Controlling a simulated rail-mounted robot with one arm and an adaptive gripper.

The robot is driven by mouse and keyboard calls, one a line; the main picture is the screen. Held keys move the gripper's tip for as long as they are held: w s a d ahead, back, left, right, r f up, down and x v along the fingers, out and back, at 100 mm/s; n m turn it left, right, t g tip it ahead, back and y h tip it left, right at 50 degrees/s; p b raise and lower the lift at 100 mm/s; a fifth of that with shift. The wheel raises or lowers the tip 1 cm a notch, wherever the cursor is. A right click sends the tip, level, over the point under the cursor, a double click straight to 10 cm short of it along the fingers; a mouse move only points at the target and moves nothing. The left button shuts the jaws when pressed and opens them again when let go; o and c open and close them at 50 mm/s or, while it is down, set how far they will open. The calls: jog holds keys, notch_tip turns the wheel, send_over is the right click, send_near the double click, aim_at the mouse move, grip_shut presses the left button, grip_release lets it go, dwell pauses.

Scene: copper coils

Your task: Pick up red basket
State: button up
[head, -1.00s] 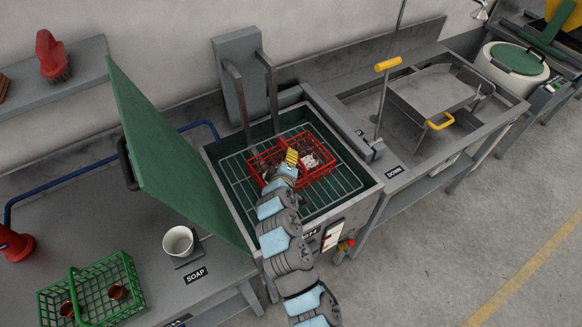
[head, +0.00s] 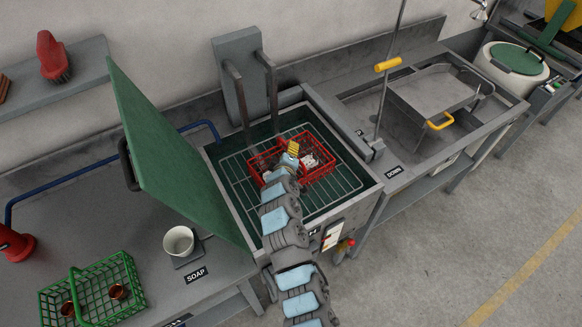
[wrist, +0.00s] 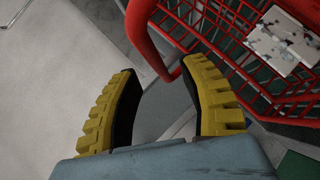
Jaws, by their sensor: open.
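The red wire basket (head: 318,174) sits on the wire rack (head: 236,183) inside the open dark-green tank, with pale, dark-speckled pieces inside. My gripper (head: 292,149) is over the basket's middle in the head view. In the wrist view, my gripper (wrist: 160,70) has its two yellow-padded fingers spread apart. The basket's thick red handle (wrist: 143,35) runs down to the gap between the fingertips. The basket's mesh wall (wrist: 225,50) lies beyond the right finger. I cannot tell whether a finger touches the handle.
The tank's green lid (head: 160,155) stands open on the left. Two upright bars (head: 237,95) rise at the tank's back. A green basket (head: 120,268) with copper-coloured pieces and a white cup (head: 178,241) stand on the left counter. A sink (head: 365,100) adjoins on the right.

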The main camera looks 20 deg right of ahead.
jog(key=shift+x, duration=1.4)
grip_shut()
